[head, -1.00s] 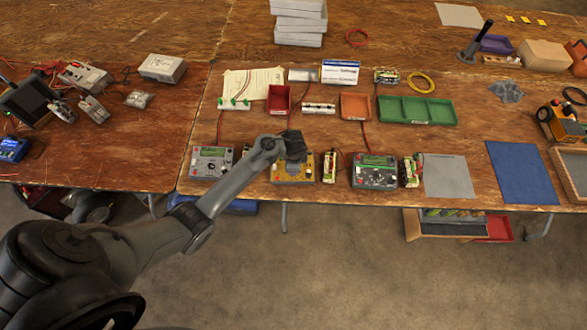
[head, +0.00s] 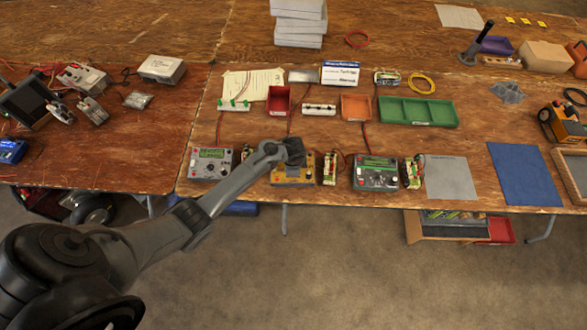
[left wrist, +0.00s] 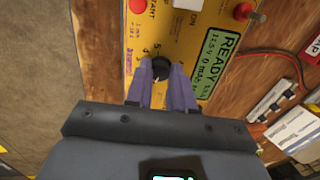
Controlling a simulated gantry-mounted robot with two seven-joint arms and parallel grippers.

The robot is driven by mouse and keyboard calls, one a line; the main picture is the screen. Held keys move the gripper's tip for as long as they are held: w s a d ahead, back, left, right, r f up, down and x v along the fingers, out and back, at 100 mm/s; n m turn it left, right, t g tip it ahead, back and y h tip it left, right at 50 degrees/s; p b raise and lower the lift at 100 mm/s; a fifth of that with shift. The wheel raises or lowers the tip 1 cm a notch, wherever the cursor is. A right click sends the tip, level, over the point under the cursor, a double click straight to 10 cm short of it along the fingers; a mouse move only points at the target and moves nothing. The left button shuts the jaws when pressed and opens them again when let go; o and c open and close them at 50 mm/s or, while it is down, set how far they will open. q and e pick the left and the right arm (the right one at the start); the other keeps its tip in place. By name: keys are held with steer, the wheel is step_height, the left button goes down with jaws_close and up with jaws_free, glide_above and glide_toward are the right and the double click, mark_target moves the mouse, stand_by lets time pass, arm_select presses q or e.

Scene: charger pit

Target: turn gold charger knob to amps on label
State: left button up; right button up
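The gold charger (head: 293,176) stands at the front edge of the table, partly hidden by my left gripper in the head view. In the left wrist view its yellow face (left wrist: 106,35) has a green READY screen (left wrist: 221,60), a red button and printed marks around a black knob (left wrist: 160,68). My left gripper (head: 292,152) is over the charger. Its two purple fingers (left wrist: 163,75) are on either side of the knob, close against it. A white label card (head: 340,72) with a blue band stands behind; its small print is hard to read. My right gripper is not in view.
A grey charger (head: 211,163) stands to the left and a dark green-grey charger (head: 376,173) to the right. Battery packs (head: 330,168) stand between them. Red wires run back to small trays. A grey mat (head: 449,178) and a blue mat (head: 526,174) lie on the right.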

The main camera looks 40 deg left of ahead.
arm_select(q)
jaws_close()
steer(key=shift+r+m+p, duration=0.15)
steer(key=shift+m+p, duration=0.75)
steer(key=shift+m, duration=0.2)
steer(key=m+p, duration=0.1)
steer(key=m, duration=0.1)
steer(key=shift+m, duration=0.3)
steer(key=m, duration=0.3)
steer(key=shift+m, duration=1.9)
steer(key=o, duration=0.8)
jaws_free()
